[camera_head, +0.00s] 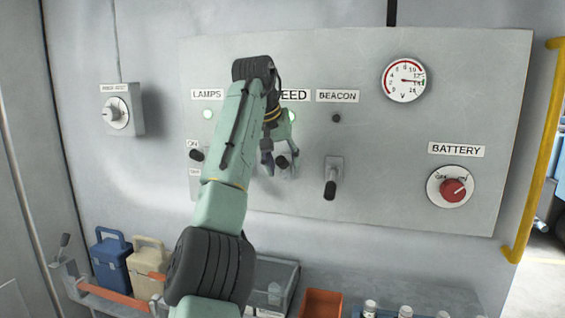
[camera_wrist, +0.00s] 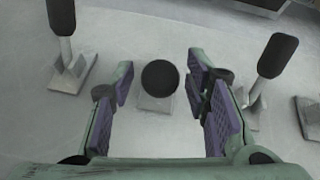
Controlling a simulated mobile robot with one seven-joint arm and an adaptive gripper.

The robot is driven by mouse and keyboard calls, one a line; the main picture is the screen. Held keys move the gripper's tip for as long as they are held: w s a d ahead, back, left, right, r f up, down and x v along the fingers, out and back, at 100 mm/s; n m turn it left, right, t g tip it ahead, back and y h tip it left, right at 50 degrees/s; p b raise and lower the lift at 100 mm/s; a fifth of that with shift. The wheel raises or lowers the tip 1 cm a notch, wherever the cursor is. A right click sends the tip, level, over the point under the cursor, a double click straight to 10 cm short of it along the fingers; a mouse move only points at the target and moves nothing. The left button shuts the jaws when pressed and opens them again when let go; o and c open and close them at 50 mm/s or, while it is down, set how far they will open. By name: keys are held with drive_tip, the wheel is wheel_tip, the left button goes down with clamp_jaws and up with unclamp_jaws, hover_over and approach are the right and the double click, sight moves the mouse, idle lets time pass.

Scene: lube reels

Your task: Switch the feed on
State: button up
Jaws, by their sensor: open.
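The feed switch has a dark knob (camera_head: 282,161) below the partly hidden FEED label (camera_head: 295,95). Its knob sits higher than the beacon's lowered one. A small lamp (camera_head: 292,116) under the label looks lit green. My gripper (camera_head: 280,165) is open around this knob, with a finger on either side. In the wrist view, the round black knob (camera_wrist: 160,78) is seen nearly end-on between the purple finger pads of my gripper (camera_wrist: 168,95), with gaps on both sides. My arm hides part of the panel (camera_head: 420,130).
The beacon lever (camera_head: 330,190) points down close to the right of my gripper. The lamps knob (camera_head: 197,155) is left of my arm, near an ON mark. In the wrist view, levers stand on the left (camera_wrist: 62,30) and right (camera_wrist: 275,60). The battery knob (camera_head: 453,190) is farther right.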

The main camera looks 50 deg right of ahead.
drive_tip(key=v, duration=0.7)
drive_tip(key=shift+a+r, duration=0.15)
drive_tip(key=shift+r, duration=0.05)
